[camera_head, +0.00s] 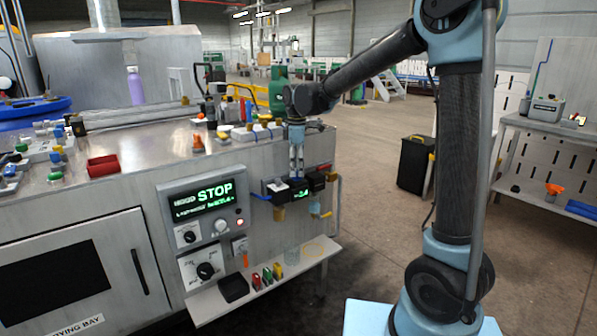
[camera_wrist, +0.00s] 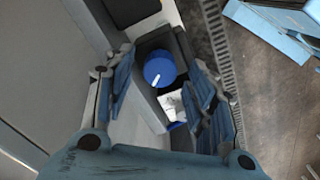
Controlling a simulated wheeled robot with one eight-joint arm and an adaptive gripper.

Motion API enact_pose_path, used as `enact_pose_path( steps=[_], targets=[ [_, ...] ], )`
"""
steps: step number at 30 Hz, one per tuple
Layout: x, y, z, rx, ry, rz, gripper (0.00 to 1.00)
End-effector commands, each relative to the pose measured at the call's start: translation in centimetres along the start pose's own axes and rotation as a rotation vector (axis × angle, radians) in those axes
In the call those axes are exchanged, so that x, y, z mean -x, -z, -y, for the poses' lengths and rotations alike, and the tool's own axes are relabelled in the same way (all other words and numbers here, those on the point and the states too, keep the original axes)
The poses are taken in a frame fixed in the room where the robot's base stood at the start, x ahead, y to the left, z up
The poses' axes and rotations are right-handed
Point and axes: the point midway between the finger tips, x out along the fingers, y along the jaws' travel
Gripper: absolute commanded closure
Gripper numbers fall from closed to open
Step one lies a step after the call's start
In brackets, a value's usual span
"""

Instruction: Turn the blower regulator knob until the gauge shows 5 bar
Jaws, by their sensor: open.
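The blue regulator knob (camera_wrist: 159,70) shows in the wrist view, with a short white mark on its top pointing to the lower left. It sits on a dark block. My gripper (camera_wrist: 161,78) is open, with one finger left of the knob and one right of it. No clear contact shows. In the head view my gripper (camera_head: 297,160) points down at the dark regulator unit (camera_head: 274,187) on the cabinet front, and the knob is hidden there. A small white face (camera_wrist: 172,104) lies below the knob in the wrist view; I cannot read any gauge value.
A second dark unit (camera_head: 317,181) is mounted just right of the regulator. A green-lit STOP display (camera_head: 203,199) is on the cabinet at left. A shelf (camera_head: 210,303) with small items juts out below. Several objects stand on the bench top behind my gripper.

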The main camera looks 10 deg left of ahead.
Motion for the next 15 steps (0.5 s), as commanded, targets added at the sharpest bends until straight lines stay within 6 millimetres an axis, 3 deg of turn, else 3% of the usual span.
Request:
enact_pose_path(
  steps=[6, 15],
  targets=[
    [-1.33, -0.01, 0.0, 0.0, 0.0, 0.0, 0.49],
    [-1.44, -0.02, 0.0, 0.0, 0.0, 0.0, 0.52]
  ],
)
